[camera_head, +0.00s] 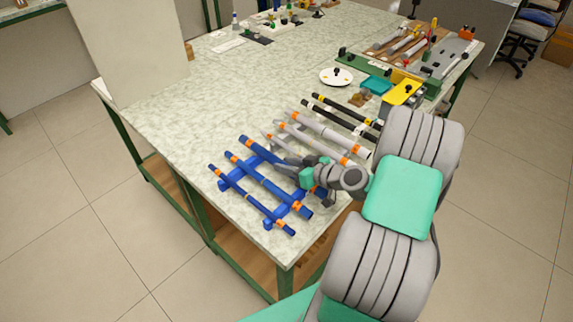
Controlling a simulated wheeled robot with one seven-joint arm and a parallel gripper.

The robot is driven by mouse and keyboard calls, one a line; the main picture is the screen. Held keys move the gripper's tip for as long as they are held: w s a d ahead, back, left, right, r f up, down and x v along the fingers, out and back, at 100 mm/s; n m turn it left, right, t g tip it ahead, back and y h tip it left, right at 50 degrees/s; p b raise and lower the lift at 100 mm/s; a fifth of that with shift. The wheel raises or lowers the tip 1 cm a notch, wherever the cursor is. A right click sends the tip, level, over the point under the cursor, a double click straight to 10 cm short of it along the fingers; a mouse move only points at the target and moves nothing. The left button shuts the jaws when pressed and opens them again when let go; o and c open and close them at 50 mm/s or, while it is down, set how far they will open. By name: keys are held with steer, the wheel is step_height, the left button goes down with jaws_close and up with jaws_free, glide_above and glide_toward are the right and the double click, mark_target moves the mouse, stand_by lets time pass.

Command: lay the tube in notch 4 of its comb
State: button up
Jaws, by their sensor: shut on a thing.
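The blue comb shows as two low rails near the front of the table, the left rail (237,174) and the right rail (272,221). Two blue tubes with orange bands, an outer one (250,205) and a middle one (268,184), lie across it. A third blue tube (260,151) with orange bands runs roughly parallel on the far side. My gripper (283,164) is shut on this third tube near its middle. The fingers and wrist hide part of the tube and the comb's far end. I cannot tell whether the tube touches the comb, nor read notch numbers.
Grey-white tubes (318,129) and black tubes (345,110) with bands lie just beyond my gripper. A white round dish (336,77), a teal tray (376,85) and a yellow plate (402,92) are farther back. The table's left-middle is clear. A pale upright panel (125,50) stands at left.

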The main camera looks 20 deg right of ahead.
steer(key=shift+f+b, duration=0.55)
steer(key=shift+f, duration=0.1)
stand_by(0.3)
steer(key=o, duration=1.2)
steer(key=v, duration=0.8)
steer(key=shift+b, duration=0.3)
steer(key=shift+a, duration=0.1)
steer(key=shift+w, duration=0.1)
